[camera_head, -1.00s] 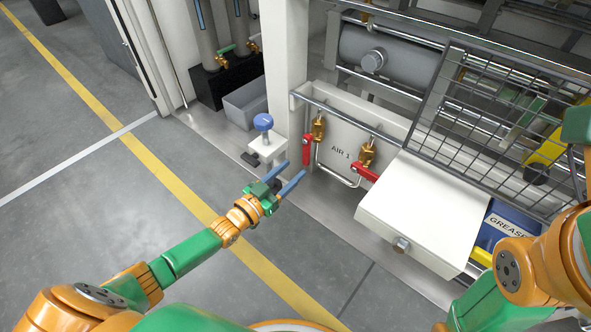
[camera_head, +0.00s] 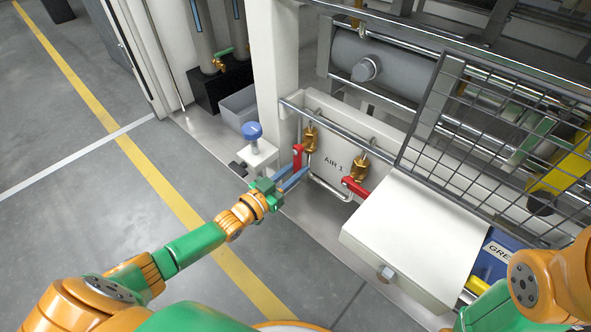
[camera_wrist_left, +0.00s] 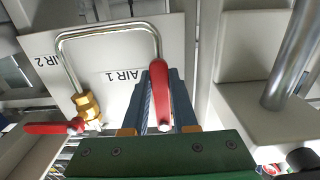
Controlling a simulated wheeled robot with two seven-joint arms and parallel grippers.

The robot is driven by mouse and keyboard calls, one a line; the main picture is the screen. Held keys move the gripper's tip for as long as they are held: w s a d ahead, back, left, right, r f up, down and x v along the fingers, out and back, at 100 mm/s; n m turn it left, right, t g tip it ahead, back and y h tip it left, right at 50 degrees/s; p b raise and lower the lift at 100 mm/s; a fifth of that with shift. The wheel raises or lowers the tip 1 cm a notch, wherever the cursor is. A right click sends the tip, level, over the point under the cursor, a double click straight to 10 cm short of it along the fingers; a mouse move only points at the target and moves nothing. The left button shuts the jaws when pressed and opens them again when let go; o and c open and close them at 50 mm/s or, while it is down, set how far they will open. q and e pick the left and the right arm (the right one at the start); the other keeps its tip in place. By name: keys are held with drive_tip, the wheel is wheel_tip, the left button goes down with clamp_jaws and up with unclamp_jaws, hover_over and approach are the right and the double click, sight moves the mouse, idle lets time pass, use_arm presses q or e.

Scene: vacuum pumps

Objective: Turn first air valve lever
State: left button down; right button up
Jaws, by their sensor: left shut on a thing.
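The first air valve has a red lever (camera_head: 297,157) on a brass body (camera_head: 310,139), left of the AIR 1 label. The lever points down. My left gripper (camera_head: 291,179) is at its lower end, with its blue fingers around it. In the left wrist view the red lever (camera_wrist_left: 162,98) stands between the fingers (camera_wrist_left: 160,103), which are shut on it. A second red lever (camera_head: 355,188) on a brass valve (camera_head: 359,168) sits to the right, sideways; it also shows in the left wrist view (camera_wrist_left: 50,128). My right gripper is not in view.
A blue knob (camera_head: 252,131) on a white bracket stands just left of the gripper. A white box (camera_head: 415,235) juts out at right. A bent metal pipe (camera_head: 330,190) runs between the valves. The floor at left is open.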

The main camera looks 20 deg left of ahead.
use_arm(q)
drive_tip(key=shift+s+d+r+n, duration=0.15)
drive_tip(key=shift+d+n, duration=0.25)
drive_tip(key=shift+n, duration=0.1)
drive_tip(key=c, duration=0.6)
unclamp_jaws()
drive_tip(key=shift+a, duration=0.15)
drive_tip(key=shift+c, duration=0.2)
drive_tip(key=shift+s, duration=0.1)
drive_tip(key=shift+p+v, duration=0.7)
drive_tip(key=shift+v, duration=0.15)
drive_tip(key=shift+a, duration=0.1)
drive_tip(key=p+v, duration=0.2)
drive_tip(key=v, duration=0.4)
drive_tip(key=shift+p, duration=0.4)
